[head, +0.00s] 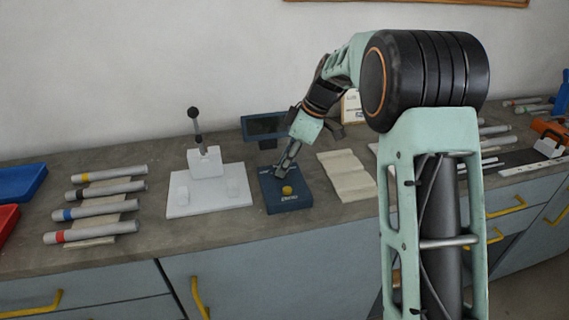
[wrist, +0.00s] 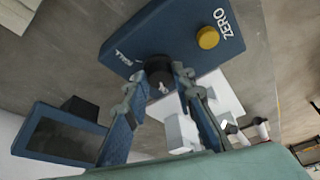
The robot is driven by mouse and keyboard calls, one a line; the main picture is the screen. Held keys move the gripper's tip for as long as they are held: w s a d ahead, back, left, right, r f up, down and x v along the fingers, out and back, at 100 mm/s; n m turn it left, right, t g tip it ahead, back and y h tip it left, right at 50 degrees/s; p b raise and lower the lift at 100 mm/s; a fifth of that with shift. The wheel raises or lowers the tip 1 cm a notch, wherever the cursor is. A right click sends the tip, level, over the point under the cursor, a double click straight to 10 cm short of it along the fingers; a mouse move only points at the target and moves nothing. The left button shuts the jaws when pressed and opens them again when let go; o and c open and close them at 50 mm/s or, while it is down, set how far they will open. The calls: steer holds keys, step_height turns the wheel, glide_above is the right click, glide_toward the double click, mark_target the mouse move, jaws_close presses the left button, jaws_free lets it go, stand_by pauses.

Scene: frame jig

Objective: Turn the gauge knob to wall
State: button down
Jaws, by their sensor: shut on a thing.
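The gauge is a blue box (head: 275,204) on the bench; its blue face also shows in the wrist view (wrist: 165,35). A black knob (wrist: 159,77) with a small white mark sits near one edge of that face. The white mark lies on the side of the knob toward the bottom of the wrist view. Small white lettering, seemingly WALL (wrist: 124,58), is on the face to the left of the knob. My gripper (head: 285,168) points down onto the box. In the wrist view its fingers (wrist: 166,70) are closed on the knob from both sides.
A yellow button (wrist: 207,38) marked ZERO is on the same face. A dark display (head: 265,127) stands behind the box. Several tubes (head: 95,207) lie farther left.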

steer(key=m+t+b, duration=0.1)
steer(key=m, duration=0.1)
steer(key=m+b, duration=0.2)
steer(key=shift+s+a+f+m+t, duration=0.1)
steer(key=shift+s+m+t, duration=0.1)
steer(key=shift+m+t, duration=0.15)
steer(key=m+t+h, duration=0.1)
steer(key=m, duration=0.1)
steer(key=shift+s+a+m, duration=0.1)
steer(key=shift+m, duration=0.25)
steer(key=m, duration=0.1)
steer(key=m+h, duration=0.1)
steer(key=m, duration=0.1)
steer(key=shift+s+a+r+m+t, duration=0.1)
steer(key=shift+a+r+m+t, duration=0.1)
steer(key=shift+m+t, duration=0.1)
steer(key=m+h, duration=0.1)
steer(key=m, duration=0.2)
steer(key=m+h+p, duration=0.1)
steer(key=m, duration=0.2)
steer(key=shift+a+f+t+h, duration=0.1)
steer(key=shift+a+t+h, duration=0.1)
steer(key=shift+t+h, duration=0.2)
steer(key=m+h, duration=0.1)
steer(key=m, duration=0.2)
steer(key=m+g+h+p, duration=0.1)
steer(key=m, duration=0.2)
steer(key=shift+a+m, duration=0.2)
steer(key=shift+m, duration=0.2)
